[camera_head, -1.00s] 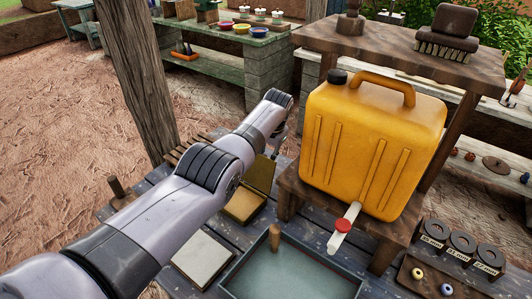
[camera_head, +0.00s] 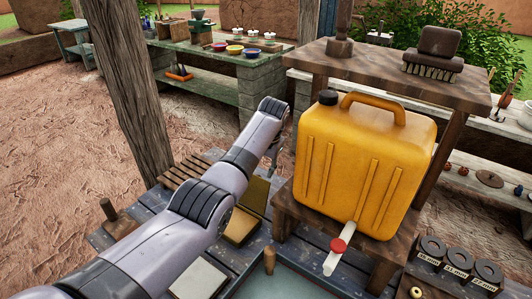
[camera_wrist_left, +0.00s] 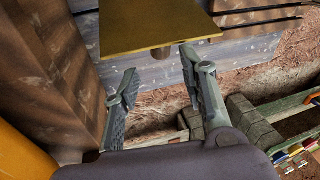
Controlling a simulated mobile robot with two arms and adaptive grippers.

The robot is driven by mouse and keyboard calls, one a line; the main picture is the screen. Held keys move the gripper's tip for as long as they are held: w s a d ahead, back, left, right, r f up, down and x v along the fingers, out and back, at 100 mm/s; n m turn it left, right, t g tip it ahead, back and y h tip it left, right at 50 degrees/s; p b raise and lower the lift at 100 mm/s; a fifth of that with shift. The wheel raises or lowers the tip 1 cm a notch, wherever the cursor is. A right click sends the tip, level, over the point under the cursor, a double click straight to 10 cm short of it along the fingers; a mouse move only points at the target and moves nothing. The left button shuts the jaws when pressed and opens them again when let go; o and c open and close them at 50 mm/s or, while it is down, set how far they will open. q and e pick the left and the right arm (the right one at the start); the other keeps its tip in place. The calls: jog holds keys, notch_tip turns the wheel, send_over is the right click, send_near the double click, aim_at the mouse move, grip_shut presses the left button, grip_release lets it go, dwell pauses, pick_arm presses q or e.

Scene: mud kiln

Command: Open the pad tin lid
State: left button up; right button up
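The pad tin (camera_head: 240,228) is a small brassy box on the dark plank table, partly hidden by my left arm. Its lid (camera_head: 257,194) stands raised at the tin's far side, and a yellowish pad surface shows inside. In the left wrist view the brassy lid (camera_wrist_left: 155,32) is a flat plate at the top, just past the fingertips. My left gripper (camera_head: 276,152) is above and beyond the lid, mostly hidden behind its own wrist. In the wrist view the left gripper (camera_wrist_left: 158,82) has its fingers spread with nothing between them. My right gripper is out of view.
A yellow jerrycan (camera_head: 365,165) with a red-capped spout stands on a wooden stand close right of the arm. A wooden post (camera_head: 130,90) rises at left. A pale tile (camera_head: 198,279) and a shallow tray (camera_head: 285,284) lie in front.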

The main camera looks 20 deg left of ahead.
pick_arm(q)
jog(key=v, duration=0.7)
jog(key=shift+d+r, duration=0.2)
jog(key=shift+r, duration=0.05)
jog(key=shift+s, duration=0.15)
